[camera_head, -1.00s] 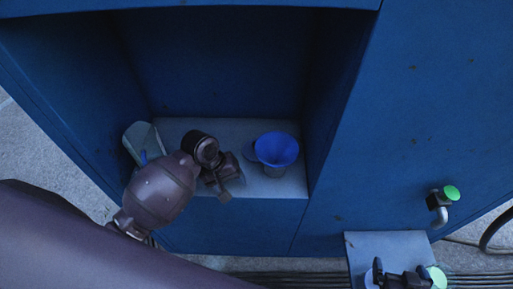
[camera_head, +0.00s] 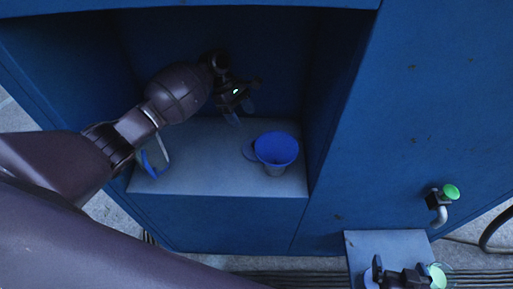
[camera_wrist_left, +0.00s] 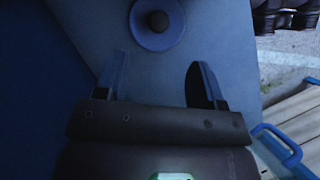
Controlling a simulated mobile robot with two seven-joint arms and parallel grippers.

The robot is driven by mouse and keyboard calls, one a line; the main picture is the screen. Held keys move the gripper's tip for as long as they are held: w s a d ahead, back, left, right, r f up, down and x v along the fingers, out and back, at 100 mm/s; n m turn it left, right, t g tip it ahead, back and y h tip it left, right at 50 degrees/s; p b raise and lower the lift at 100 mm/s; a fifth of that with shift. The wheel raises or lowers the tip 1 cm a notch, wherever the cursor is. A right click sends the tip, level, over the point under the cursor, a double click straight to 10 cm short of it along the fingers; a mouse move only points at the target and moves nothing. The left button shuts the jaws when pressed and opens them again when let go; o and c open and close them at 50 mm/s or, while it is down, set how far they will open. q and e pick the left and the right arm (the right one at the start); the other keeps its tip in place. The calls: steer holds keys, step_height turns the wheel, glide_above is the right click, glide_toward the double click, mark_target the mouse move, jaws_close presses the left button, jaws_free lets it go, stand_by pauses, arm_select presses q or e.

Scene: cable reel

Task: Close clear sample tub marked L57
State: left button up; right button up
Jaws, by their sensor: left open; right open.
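A clear tub with blue edging (camera_head: 148,165) stands at the left end of the recessed shelf in the head view. My left arm covers much of it, and its lid's position and any L57 mark cannot be read. A blue bar-shaped part, perhaps of the tub, shows at the right of the left wrist view (camera_wrist_left: 278,143). My left gripper (camera_head: 242,110) is open and empty, above the back of the shelf, right of the tub. Its two fingers show apart in the left wrist view (camera_wrist_left: 158,84). My right gripper (camera_head: 402,278) is low at the right, open, partly cut off by the frame.
A blue funnel-like cup (camera_head: 276,149) stands on the shelf (camera_head: 215,178), right of the tub; its round top shows in the left wrist view (camera_wrist_left: 157,22). Cabinet walls enclose the recess. A green-capped fitting (camera_head: 451,192) and a small ledge (camera_head: 388,246) are at right.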

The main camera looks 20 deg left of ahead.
arm_select(q)
glide_above(250, 145)
step_height(250, 145, down, 5)
steer(key=shift+a+r, duration=0.1)
arm_select(e)
steer(key=shift+s+d+f, duration=0.1)
steer(key=shift+s+f, duration=0.45)
steer(key=shift+f, duration=0.2)
